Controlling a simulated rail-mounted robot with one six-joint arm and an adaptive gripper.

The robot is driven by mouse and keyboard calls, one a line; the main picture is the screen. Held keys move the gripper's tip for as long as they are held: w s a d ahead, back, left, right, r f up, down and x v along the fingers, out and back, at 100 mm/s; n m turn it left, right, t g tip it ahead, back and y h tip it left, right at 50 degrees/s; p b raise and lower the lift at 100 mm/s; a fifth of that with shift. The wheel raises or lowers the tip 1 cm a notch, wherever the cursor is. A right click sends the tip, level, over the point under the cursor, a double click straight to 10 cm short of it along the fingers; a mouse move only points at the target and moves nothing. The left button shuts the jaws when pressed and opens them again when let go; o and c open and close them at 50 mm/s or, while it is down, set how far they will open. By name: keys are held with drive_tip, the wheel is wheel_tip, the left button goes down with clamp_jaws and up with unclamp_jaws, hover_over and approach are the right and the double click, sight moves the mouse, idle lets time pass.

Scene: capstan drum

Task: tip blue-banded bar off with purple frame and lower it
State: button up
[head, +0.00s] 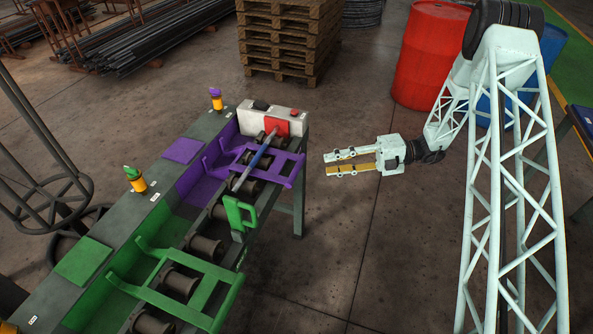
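The blue-banded bar (257,158) is a thin grey rod with a blue middle section. It lies along the roller line, its far end near a red block (281,127). The purple frame (282,168) lies flat at the bar's far section, across the rollers. Whether the bar lies over or under the frame's edge is too small to tell. My gripper (326,163) is open and empty, to the right of the purple frame and apart from it, with its fingers pointing left.
A green frame (190,280) and an upright green bracket (240,213) stand nearer on the same bench. Purple and green troughs run along its left side. Yellow posts with purple (216,99) and green (135,178) tops stand there. Floor between bench and arm is clear.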

sight(297, 170)
drive_tip(key=shift+s+a+f+b, duration=0.1)
drive_tip(key=shift+a+f+b, duration=0.25)
drive_tip(key=shift+a, duration=1.8)
drive_tip(key=shift+s+a+f+b, duration=0.2)
drive_tip(key=shift+a+f, duration=0.25)
drive_tip(key=shift+a, duration=1.65)
drive_tip(key=shift+s+a+f+b, duration=0.1)
drive_tip(key=shift+a+f+b, duration=0.25)
drive_tip(key=shift+a, duration=1.8)
clamp_jaws()
